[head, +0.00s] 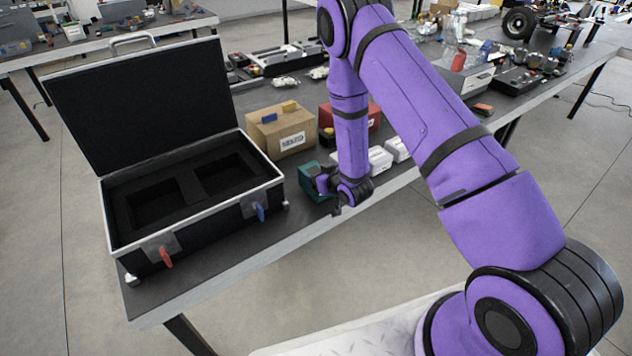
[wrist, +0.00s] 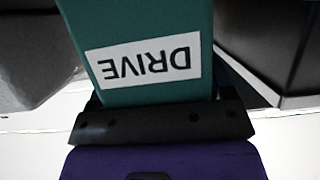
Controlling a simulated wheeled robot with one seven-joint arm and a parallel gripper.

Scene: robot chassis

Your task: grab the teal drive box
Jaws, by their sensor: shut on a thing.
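The teal drive box (head: 311,182) stands on the workbench near its front edge, right of the open black case, in the head view. In the wrist view the drive box (wrist: 140,25) fills the upper middle, with a white label reading DRIVE upside down. My gripper (head: 324,184) is at the box and shut on it. In the wrist view my gripper (wrist: 160,122) shows as a dark bar across the box's lower end. The arm hides part of the box in the head view, and I cannot tell whether the box touches the bench.
The open black case (head: 190,215) with two foam recesses stands at the left of the workbench (head: 225,270). A cardboard box (head: 282,132) and a red bin (head: 374,118) stand behind the gripper. White boxes (head: 380,160) lie just right of it. Bench space in front is narrow.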

